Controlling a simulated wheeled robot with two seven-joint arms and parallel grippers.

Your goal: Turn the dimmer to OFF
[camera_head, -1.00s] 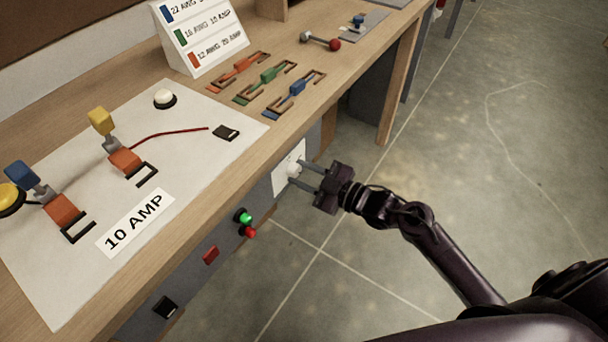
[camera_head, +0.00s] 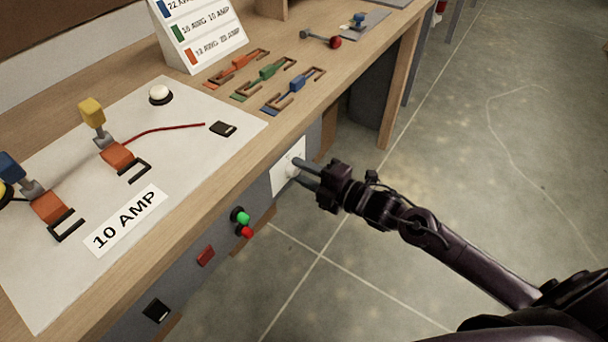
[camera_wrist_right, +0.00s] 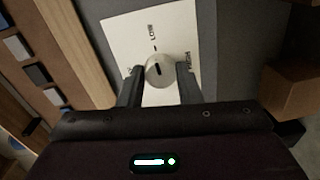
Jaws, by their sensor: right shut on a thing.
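The dimmer is a round pale knob (camera_wrist_right: 160,71) with a dark pointer line, on a white plate (camera_wrist_right: 122,32) with printed labels. In the head view the plate (camera_head: 281,176) is on the front panel under the bench top. My right gripper (camera_head: 299,173) reaches it from the right; in the wrist view its two fingers (camera_wrist_right: 159,85) are shut on the knob, one on each side. My left gripper is not in view.
The wooden bench top (camera_head: 250,145) overhangs the panel. Green (camera_head: 243,218) and red (camera_head: 247,232) buttons and a red switch (camera_head: 205,256) are left of the plate. A brown block (camera_wrist_right: 293,88) is beside the fingers in the wrist view. The floor is open to the right.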

